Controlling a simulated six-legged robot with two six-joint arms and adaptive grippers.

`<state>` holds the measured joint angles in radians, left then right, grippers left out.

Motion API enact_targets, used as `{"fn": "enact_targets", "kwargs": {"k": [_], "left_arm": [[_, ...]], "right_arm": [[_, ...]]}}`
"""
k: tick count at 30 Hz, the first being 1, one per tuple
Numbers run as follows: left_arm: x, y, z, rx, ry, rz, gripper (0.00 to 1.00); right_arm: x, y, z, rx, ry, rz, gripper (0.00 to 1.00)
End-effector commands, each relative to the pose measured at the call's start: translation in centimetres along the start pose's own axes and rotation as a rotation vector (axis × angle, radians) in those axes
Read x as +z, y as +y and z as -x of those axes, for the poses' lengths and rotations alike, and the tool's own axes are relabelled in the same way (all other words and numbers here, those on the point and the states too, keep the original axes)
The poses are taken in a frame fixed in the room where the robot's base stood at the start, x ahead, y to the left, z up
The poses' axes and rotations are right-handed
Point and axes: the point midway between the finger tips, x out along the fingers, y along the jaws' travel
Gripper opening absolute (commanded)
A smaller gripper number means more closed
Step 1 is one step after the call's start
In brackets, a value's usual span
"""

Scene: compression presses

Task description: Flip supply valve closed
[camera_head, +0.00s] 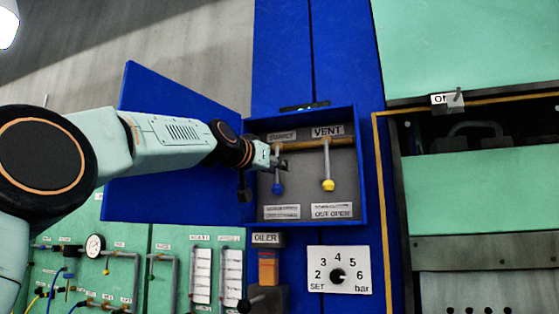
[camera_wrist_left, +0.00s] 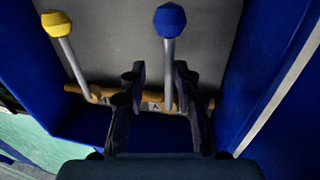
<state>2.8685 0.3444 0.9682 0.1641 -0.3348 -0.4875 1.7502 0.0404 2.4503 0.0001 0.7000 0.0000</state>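The supply valve lever has a blue knob (camera_head: 277,188) and hangs down from a brass pipe inside an open blue cabinet (camera_head: 362,190). In the left wrist view, where the cabinet appears upside down, the blue knob (camera_wrist_left: 170,20) and its grey stem also show. The vent valve lever with a yellow knob (camera_head: 328,185) hangs down to its right; it also shows in the left wrist view (camera_wrist_left: 57,23). My left gripper (camera_head: 282,163) is at the supply lever's upper part. In the left wrist view its fingers (camera_wrist_left: 160,72) are apart, with the stem seen between them; contact is unclear.
The open cabinet door (camera_head: 150,120) lies behind my left arm. The cabinet's side walls stand close around the levers. Below are an oiler (camera_head: 268,268) and a pressure dial (camera_head: 338,274). Gauges and pipes (camera_head: 95,246) are at lower left; a press (camera_head: 480,190) stands at right.

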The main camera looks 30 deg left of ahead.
Motion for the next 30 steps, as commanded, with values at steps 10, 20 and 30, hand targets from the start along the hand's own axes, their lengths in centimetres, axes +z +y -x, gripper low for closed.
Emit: {"fn": "enact_targets", "kwargs": {"k": [10, 20, 30], "left_arm": [[0.1, 0.0, -2.2, 0.001, -0.001, 0.0, 0.31], [0.1, 0.0, -2.2, 0.001, -0.001, 0.0, 0.22], [0.2, -0.1, -2.2, 0.0, -0.001, 0.001, 0.0]], "right_arm": [[0.0, 0.0, 0.9, 0.0, 0.0, 0.001, 0.4], [0.0, 0.0, 0.8, 0.0, 0.0, 0.0, 0.4], [0.0, 0.0, 0.8, 0.0, 0.0, 0.001, 0.4]]}}
